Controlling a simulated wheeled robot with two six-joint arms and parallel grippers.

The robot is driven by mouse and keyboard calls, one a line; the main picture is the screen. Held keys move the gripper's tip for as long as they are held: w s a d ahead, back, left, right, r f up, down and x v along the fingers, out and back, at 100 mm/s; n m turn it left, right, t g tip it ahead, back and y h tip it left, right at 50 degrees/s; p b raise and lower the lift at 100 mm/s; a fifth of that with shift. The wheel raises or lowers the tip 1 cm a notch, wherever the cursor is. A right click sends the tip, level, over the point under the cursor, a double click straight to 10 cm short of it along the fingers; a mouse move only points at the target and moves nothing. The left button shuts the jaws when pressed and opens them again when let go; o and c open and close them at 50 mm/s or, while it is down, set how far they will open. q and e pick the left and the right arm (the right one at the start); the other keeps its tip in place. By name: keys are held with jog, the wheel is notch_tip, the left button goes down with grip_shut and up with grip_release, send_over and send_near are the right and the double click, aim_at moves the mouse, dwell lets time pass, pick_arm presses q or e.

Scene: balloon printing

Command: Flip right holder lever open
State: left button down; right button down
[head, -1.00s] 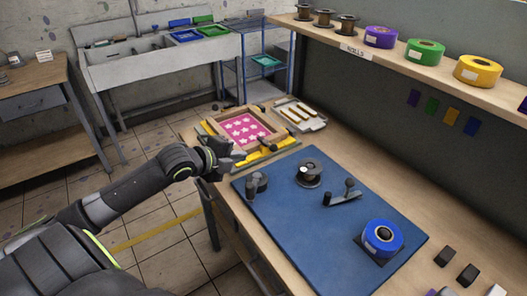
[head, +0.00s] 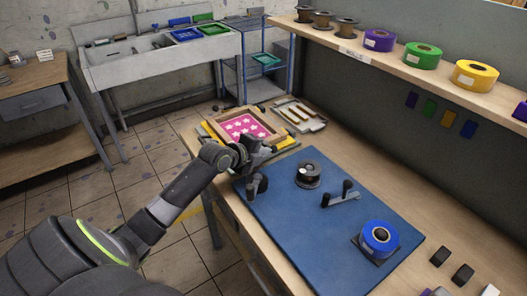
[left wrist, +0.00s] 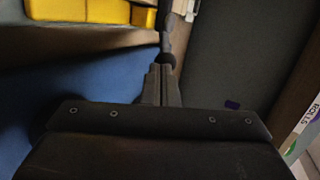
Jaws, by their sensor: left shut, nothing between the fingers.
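The wooden print frame (head: 271,124) with its pink screen (head: 243,128) lies on a yellow base at the table's far left end. My left gripper (head: 264,147) is at the frame's near right corner, and in the head view it largely covers the right holder there. In the left wrist view my left fingers (left wrist: 161,85) are shut and empty. Just beyond their tips is a dark rod with a rounded end (left wrist: 167,50), which seems to be the holder lever. Whether they touch cannot be told. Yellow parts (left wrist: 90,13) show at upper left. My right gripper is out of view.
A blue mat (head: 290,235) in front bears a dark spool (head: 309,173), a small lever stand (head: 341,196) and a blue ribbon roll (head: 379,239). A tray with bars (head: 299,115) lies behind the frame. A shelf with rolls (head: 421,55) runs above the right side.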

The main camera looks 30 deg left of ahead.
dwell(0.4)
pick_arm(q)
jog(key=shift+d+n+y+p, duration=0.2)
jog(key=shift+n+y+p, duration=0.1)
jog(key=shift+p, duration=0.15)
